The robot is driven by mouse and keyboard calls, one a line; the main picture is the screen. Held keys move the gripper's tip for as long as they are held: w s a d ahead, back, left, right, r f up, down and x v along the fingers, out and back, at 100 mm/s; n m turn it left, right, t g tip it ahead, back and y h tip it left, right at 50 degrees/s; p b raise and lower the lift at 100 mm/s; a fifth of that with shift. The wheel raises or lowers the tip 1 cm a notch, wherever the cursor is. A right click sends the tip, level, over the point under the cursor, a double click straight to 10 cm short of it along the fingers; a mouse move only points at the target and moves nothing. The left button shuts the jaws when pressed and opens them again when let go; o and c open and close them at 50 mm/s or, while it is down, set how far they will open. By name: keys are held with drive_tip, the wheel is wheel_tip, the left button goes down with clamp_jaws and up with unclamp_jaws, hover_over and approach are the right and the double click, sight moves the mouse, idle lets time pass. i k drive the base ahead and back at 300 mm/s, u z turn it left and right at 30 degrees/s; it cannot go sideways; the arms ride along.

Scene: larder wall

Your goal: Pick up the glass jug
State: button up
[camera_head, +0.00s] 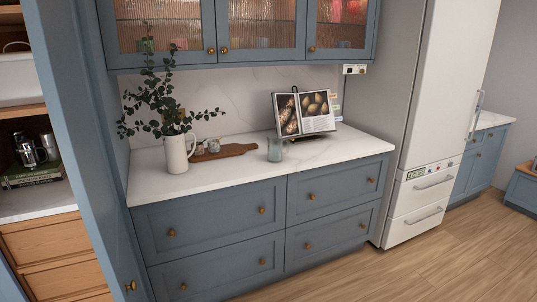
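A small clear, blue-grey glass vessel (275,150), which looks like the glass jug, stands upright on the white marble counter (240,172). It is right of the wooden board and in front of the open book. Its handle is too small to make out. My gripper is not in view.
A white pitcher (177,155) with leafy branches stands at the counter's left. Behind it, a wooden board (225,151) lies near a small jar (213,145). An open cookbook (305,113) stands behind the glass vessel. Wall cabinets (260,60) hang above. The wooden floor (390,270) in front is clear.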

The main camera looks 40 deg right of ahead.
sight(275, 153)
drive_tip(key=u, duration=0.05)
drive_tip(key=k, duration=0.4)
drive_tip(key=z, duration=0.15)
drive_tip(key=i, duration=1.25)
